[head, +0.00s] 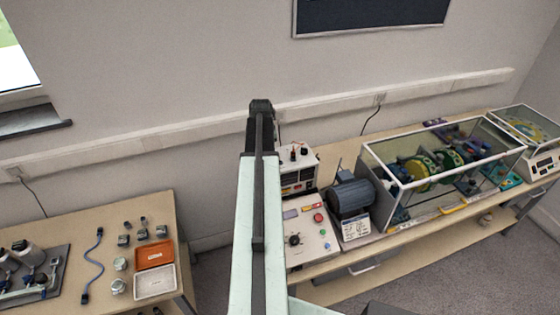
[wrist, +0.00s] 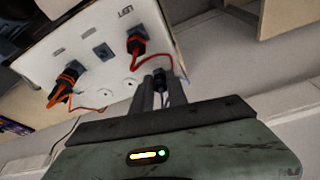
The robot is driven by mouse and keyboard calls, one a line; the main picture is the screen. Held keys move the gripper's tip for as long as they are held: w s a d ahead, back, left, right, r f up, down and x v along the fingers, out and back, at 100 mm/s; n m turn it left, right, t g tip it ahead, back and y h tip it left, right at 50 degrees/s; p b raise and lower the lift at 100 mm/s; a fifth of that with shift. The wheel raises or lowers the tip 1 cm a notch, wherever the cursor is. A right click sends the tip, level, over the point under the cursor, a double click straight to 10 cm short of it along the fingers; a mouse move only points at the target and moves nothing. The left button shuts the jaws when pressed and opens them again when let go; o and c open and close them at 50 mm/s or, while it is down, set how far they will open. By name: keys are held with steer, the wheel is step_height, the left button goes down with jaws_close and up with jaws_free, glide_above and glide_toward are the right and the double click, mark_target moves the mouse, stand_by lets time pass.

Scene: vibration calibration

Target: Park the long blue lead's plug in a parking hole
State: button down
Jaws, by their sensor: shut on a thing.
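In the wrist view my gripper (wrist: 160,82) is shut on a dark plug (wrist: 158,76), mostly hidden between the fingers. A bit of blue lead (wrist: 165,98) shows below it; the rest of that lead is hidden. The plug is beside the lower edge of a white panel (wrist: 88,38); I cannot tell whether they touch. Faint round marks (wrist: 131,81) lie along that edge; I cannot tell whether they are parking holes. In the head view my gripper (head: 260,104) is raised, its jaws not clear.
The panel carries a red-wired plug (wrist: 136,42), orange-wired plugs (wrist: 66,78) and a dark square socket (wrist: 103,52). A white instrument box (head: 299,157) stands right of my arm, near a motor (head: 350,195) and glazed rig (head: 440,165). Another blue lead (head: 94,266) lies on the left table.

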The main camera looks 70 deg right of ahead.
steer(key=shift+f, duration=0.15)
steer(key=c, duration=1.2)
jaws_free()
steer(key=shift+c, duration=0.2)
steer(key=shift+p+v, duration=2.3)
steer(key=shift+v, duration=0.25)
